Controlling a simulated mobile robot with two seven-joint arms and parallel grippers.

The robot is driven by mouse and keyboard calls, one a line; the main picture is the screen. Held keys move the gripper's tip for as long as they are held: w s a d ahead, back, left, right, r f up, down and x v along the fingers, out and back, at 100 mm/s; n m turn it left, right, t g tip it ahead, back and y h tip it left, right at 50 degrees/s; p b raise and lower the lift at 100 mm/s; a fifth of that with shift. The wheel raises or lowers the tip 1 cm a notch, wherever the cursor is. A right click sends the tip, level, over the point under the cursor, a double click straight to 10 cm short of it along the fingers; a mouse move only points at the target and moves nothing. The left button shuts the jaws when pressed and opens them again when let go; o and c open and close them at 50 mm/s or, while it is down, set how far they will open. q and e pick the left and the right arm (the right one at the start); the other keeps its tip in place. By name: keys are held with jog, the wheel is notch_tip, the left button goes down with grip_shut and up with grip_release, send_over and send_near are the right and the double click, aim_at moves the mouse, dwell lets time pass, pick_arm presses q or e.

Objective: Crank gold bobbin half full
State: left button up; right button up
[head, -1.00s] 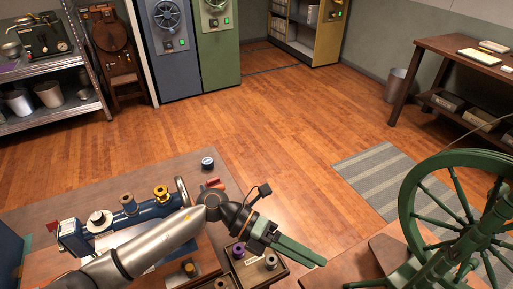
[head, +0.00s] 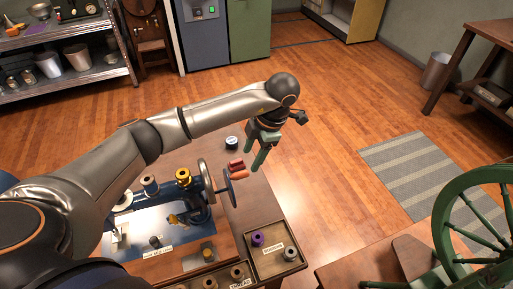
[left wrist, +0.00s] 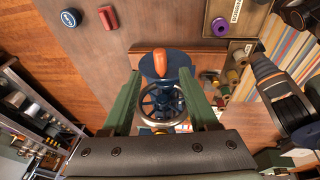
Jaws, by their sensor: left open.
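A blue sewing machine (head: 185,208) stands on the wooden table at the left. A gold spool (head: 183,175) sits on its top; how full it is cannot be told. A handwheel (head: 205,180) is on its right end, with a crank (head: 228,185) and an orange handle (head: 239,174). My left gripper (head: 259,154) is open and empty, above and right of the crank. In the left wrist view its fingers (left wrist: 161,108) spread on either side of the handwheel (left wrist: 145,104), with the orange handle (left wrist: 159,62) beyond them. My right gripper is out of view.
A labelled tray (head: 276,262) holds a purple spool (head: 257,239) and a grey one. A green spinning wheel (head: 442,215) stands at the right.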

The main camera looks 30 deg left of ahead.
aim_at(245, 172)
pick_arm(q)
jog(key=shift+x, duration=3.85)
jog(key=shift+w, duration=0.1)
grip_shut()
